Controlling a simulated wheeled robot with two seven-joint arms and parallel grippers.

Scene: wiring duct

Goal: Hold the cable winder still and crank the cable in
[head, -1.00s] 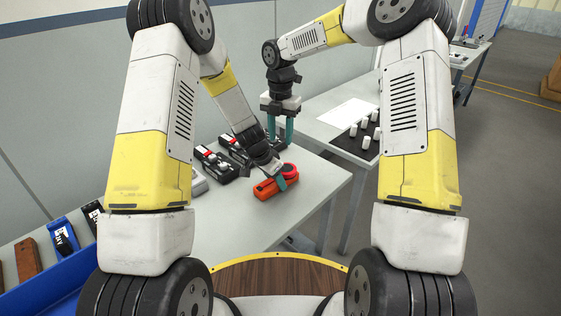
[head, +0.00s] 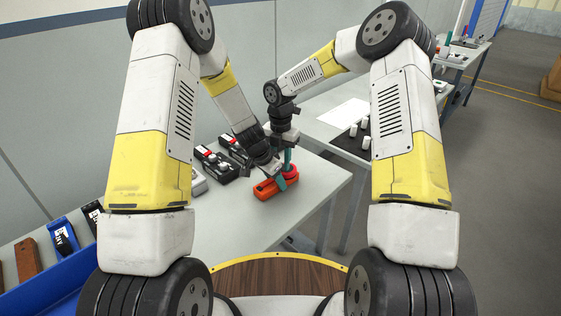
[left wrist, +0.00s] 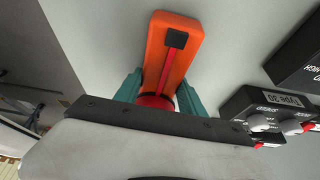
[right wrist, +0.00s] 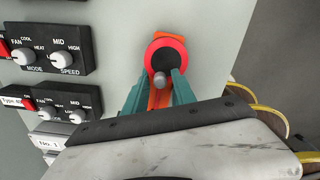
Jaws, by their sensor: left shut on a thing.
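The cable winder (head: 266,190) is an orange body lying on the grey table, with a red drum at one end. In the left wrist view its body (left wrist: 158,30) carries a red cable strip ending in a black block. My left gripper (head: 282,184) is shut on the winder near the drum, one teal finger on each side. My right gripper (head: 288,160) points down over the drum. In the right wrist view its teal fingers are apart, with the grey crank knob (right wrist: 159,79) between their tips. I cannot tell whether they touch it.
Black control boxes with knobs (head: 214,165) stand on the table behind and left of the winder. A blue bin (head: 50,285) is at the lower left. A second table at the right holds a black mat with white cylinders (head: 353,130). The table in front of the winder is clear.

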